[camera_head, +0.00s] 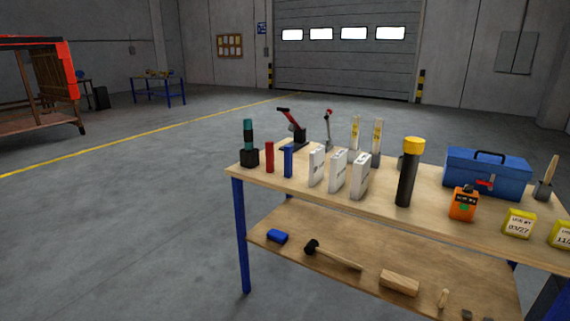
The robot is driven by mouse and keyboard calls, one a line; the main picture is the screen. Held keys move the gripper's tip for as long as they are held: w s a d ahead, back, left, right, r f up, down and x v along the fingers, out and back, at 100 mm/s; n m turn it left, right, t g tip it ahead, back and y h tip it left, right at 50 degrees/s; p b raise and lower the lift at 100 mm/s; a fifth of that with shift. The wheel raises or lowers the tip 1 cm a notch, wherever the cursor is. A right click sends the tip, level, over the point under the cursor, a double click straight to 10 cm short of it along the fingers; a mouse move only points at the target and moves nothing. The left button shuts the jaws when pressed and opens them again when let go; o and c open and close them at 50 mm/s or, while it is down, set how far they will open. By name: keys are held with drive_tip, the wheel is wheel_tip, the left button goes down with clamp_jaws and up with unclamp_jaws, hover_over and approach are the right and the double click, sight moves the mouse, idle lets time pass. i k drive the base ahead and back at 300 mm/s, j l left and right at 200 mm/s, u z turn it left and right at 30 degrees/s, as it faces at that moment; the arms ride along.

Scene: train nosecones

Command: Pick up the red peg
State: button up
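The red peg (269,157) stands upright on the left part of the workbench top (432,210). It is a short, plain red cylinder. A blue peg (288,160) stands upright just to its right, and a dark holder with a teal-topped tool (249,146) stands just to its left. My gripper is not in view.
Right of the pegs stand several white boxes (338,172), a black flashlight with a yellow head (408,172), an orange device (463,204) and a blue toolbox (487,174). A red-handled tool (292,128) is behind the pegs. The floor (130,230) left of the bench is clear.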

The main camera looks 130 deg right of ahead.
sight(270, 160)
drive_tip(key=z, duration=4.65)
drive_tip(key=i+l+z, duration=0.1)
drive_tip(key=i+z, duration=0.2)
drive_tip(key=i, duration=0.6)
drive_tip(key=i+j+z, duration=0.25)
drive_tip(key=i, duration=0.7)
drive_tip(key=l, duration=0.15)
